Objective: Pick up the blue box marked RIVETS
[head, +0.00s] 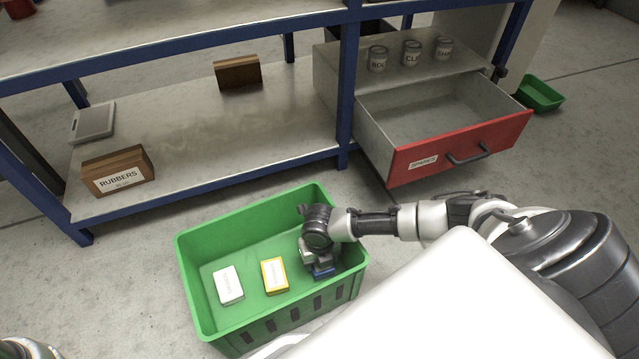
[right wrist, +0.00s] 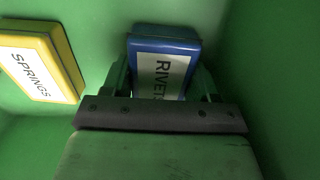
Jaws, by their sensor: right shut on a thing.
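The blue box marked RIVETS (right wrist: 163,68) is between the fingers of my right gripper (right wrist: 160,90) in the right wrist view. The right gripper is shut on it. In the head view the right gripper (head: 322,262) reaches down into the right side of the green crate (head: 205,318), and a bit of the blue box (head: 325,272) shows below it. I cannot tell whether the box touches the crate floor. My left gripper is not in view.
A yellow SPRINGS box (head: 274,275) and a white box (head: 228,285) lie in the crate, left of the gripper. Behind are a blue-framed shelf (head: 250,150) with a RUBBERS box (head: 118,172), and an open, empty red-fronted drawer (head: 460,150) marked SPARES. Several cans stand above it.

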